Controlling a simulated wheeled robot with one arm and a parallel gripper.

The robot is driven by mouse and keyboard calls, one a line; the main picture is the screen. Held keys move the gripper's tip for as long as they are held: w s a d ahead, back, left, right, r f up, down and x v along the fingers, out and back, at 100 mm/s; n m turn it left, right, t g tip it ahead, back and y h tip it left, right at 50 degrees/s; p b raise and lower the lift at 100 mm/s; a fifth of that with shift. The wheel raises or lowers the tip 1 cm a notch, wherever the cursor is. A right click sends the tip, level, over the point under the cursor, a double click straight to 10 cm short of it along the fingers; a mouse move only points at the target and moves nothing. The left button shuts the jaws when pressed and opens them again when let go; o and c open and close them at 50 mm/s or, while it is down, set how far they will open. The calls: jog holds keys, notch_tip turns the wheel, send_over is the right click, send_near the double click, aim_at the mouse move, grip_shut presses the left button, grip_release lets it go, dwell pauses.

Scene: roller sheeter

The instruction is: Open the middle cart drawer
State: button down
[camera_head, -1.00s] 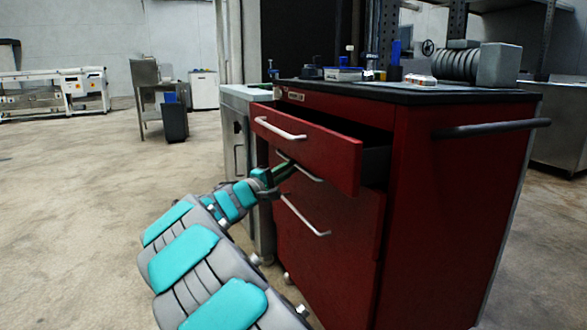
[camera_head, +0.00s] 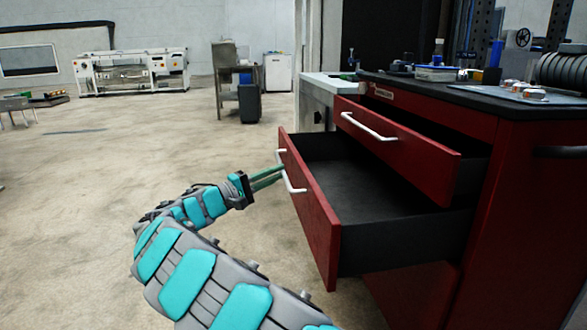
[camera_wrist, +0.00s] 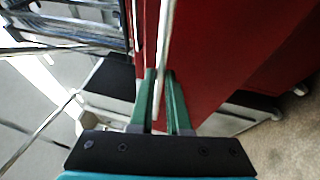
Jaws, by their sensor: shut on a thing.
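The middle drawer (camera_head: 310,208) of the red cart (camera_head: 545,200) stands far out, with its dark, empty inside showing. Its light bar handle (camera_head: 289,182) is on the front panel, and it also shows in the wrist view as a pale bar (camera_wrist: 166,50). My gripper (camera_head: 282,177) has its green fingers at this handle. In the wrist view my gripper (camera_wrist: 163,80) is shut with one finger on each side of the bar.
The top drawer (camera_head: 395,150) is partly open above the middle one. Small items and a grey tray (camera_head: 515,92) lie on the cart's black top. The floor (camera_head: 90,210) to the left is clear.

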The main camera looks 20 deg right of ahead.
jog(key=shift+w+a+f, duration=0.1)
jog(key=shift+w+a, duration=0.1)
jog(key=shift+a, duration=0.45)
jog(key=shift+w+a+f, duration=0.1)
jog(key=shift+w+a, duration=0.05)
jog(key=shift+a, duration=0.5)
jog(key=c, duration=0.9)
grip_release()
jog(key=shift+r, duration=0.15)
jog(key=shift+a, duration=0.1)
jog(key=v, duration=0.7)
jog(key=shift+a+p, duration=0.3)
jog(key=shift+p, duration=0.1)
jog(key=shift+s, duration=0.1)
